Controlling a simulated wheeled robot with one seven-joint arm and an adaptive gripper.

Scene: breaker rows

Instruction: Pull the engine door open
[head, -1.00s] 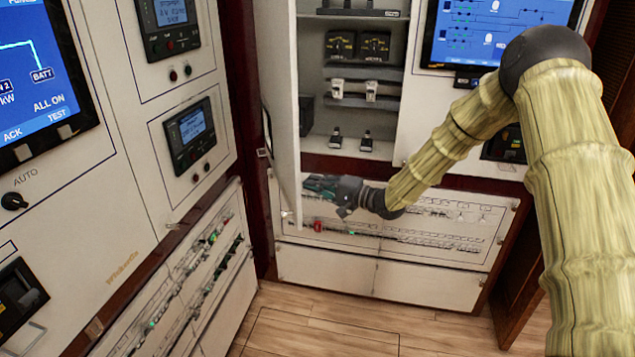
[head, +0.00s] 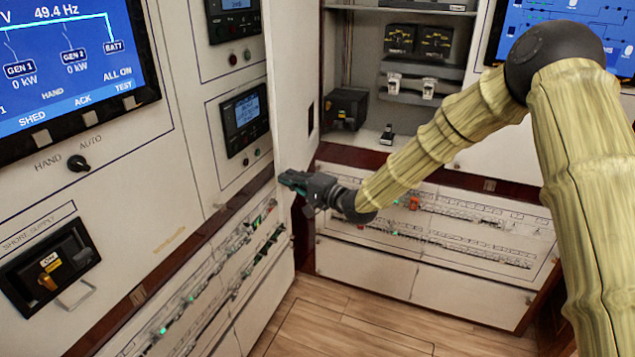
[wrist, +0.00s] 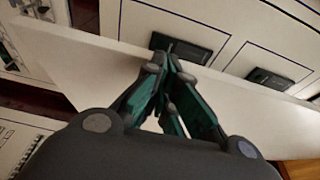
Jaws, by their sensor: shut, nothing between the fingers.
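The engine door (head: 292,85) is a tall white panel that stands open, swung out from the cabinet at the back toward the left cabinet wall. In the wrist view it is a white slab (wrist: 85,70) crossing behind the fingers. My gripper (head: 287,181) is at the lower part of the door, close against its inner face. Its dark fingers with green pads also show in the wrist view (wrist: 170,62), with tips together and nothing between them. Whether the tips touch the door is hard to tell.
The open cabinet shows shelves (head: 425,99) with breakers and a black box (head: 346,109). The left wall carries a large screen (head: 70,65), small displays (head: 244,120) and a shore supply switch (head: 48,268). A lower breaker panel (head: 450,235) is behind my arm. The wooden floor (head: 340,325) is clear.

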